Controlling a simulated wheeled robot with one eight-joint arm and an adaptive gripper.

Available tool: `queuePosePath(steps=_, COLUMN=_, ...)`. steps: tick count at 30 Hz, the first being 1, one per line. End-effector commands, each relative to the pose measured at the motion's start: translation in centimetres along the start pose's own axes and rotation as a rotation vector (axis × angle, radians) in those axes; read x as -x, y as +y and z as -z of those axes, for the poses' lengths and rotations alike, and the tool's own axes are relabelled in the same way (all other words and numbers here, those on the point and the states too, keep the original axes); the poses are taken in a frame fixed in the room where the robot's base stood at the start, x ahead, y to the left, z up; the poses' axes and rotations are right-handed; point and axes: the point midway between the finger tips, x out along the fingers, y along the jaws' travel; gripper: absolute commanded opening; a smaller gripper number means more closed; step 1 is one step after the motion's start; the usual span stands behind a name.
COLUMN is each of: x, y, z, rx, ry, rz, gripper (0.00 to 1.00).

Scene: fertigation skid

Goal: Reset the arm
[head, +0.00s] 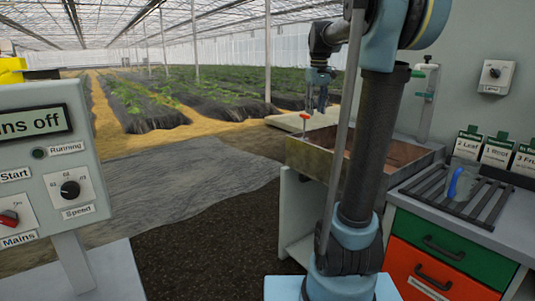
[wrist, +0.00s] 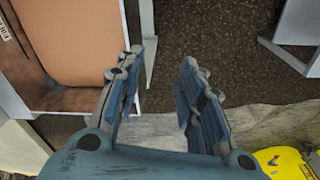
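My arm rises in front of the bench on the right in the head view. My gripper (head: 317,98) hangs from it, fingers down, above the far left part of the brown basin. In the wrist view my gripper (wrist: 165,68) is open, with nothing between its two fingers. Bare dark floor shows between and beyond the fingers. The brown basin (wrist: 85,98) lies to the left of the fingers in that view. My arm hides part of the basin in the head view.
A control panel (head: 50,165) stands at the left. A small red-topped handle (head: 305,117) stands by the basin (head: 405,155). On the right, a rack (head: 480,205), cards and a blue-handled item (head: 455,182) top green and orange drawers. Dark floor (head: 205,240) lies clear between.

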Motion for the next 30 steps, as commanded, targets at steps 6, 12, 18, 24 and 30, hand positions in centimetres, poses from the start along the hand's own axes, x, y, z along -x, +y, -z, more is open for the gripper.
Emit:
queuePosePath(steps=6, x=-3.1, y=-2.4, z=-6.5, rx=-0.061, ry=0.018, rz=-0.006, gripper=0.35)
queuePosePath(steps=12, x=-6.6, y=-4.5, z=-12.1, rx=-0.119, ry=0.036, rz=-0.012, gripper=0.35)
queuePosePath(steps=18, x=-10.8, y=-6.6, z=-17.7, rx=-0.175, ry=0.054, rz=-0.016, gripper=0.35)
queuePosePath(steps=24, x=-15.8, y=-8.6, z=-23.0, rx=-0.232, ry=0.072, rz=-0.019, gripper=0.35)
queuePosePath(steps=30, x=-21.3, y=-10.5, z=-27.9, rx=-0.287, ry=0.091, rz=-0.021, gripper=0.35)
